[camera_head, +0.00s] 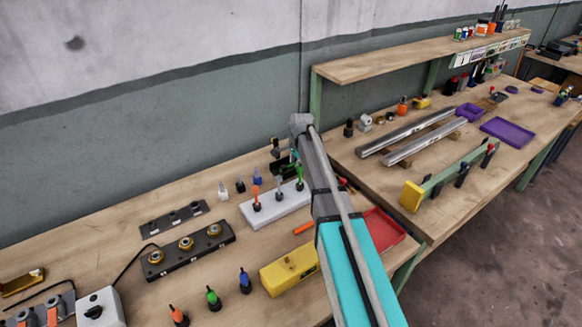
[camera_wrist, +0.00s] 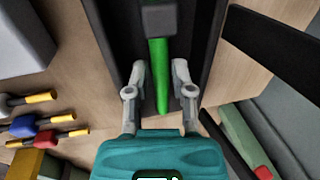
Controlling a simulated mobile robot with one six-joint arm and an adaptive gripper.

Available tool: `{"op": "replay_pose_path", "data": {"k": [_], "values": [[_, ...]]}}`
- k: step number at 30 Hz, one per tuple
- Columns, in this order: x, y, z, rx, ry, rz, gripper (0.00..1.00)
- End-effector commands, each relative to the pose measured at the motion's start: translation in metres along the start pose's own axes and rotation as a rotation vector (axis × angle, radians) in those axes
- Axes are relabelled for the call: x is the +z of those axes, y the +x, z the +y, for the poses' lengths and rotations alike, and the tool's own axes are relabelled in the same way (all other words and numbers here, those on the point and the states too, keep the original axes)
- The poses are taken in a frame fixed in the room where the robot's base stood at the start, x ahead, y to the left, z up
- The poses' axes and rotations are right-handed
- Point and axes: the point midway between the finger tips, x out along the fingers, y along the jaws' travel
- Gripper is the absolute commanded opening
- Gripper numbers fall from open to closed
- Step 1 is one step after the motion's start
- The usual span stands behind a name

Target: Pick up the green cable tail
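The green cable tail (camera_wrist: 159,78) shows in the wrist view as a bright green strip coming out of a dark grey block (camera_wrist: 159,20) and tapering towards my palm. My gripper (camera_wrist: 159,72) is open, with one grey finger on each side of the tail. A gap shows between the tail and each finger, so they look apart. In the head view my gripper (camera_head: 283,160) is at the back of the near bench, beyond a white block (camera_head: 276,208) with coloured upright pieces. My arm hides part of that area, and I cannot clearly make out the tail there.
A dark upright strip (camera_wrist: 112,40) lies behind the tail in the wrist view, and a black bar (camera_wrist: 270,45) is on the right. Pieces with yellow tips (camera_wrist: 42,97) are at left. A yellow block (camera_head: 290,272) and red tray (camera_head: 383,232) are near my arm.

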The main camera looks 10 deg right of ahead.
Motion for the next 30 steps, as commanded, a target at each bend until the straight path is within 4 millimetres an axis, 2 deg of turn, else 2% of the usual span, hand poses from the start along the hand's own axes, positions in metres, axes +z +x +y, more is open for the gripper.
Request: {"op": "replay_pose_path", "data": {"k": [2, 6, 7, 20, 30], "values": [[0.000, 0.000, 0.000, 0.000, 0.000, 0.000, 0.27], [0.000, 0.000, 0.000, 0.000, 0.000, 0.000, 0.01], [0.000, 0.000, 0.000, 0.000, 0.000, 0.000, 0.00], [0.000, -0.001, 0.000, 0.000, -0.001, 0.000, 0.00], [0.001, -0.015, -0.003, 0.000, -0.001, 0.000, 0.00]]}}
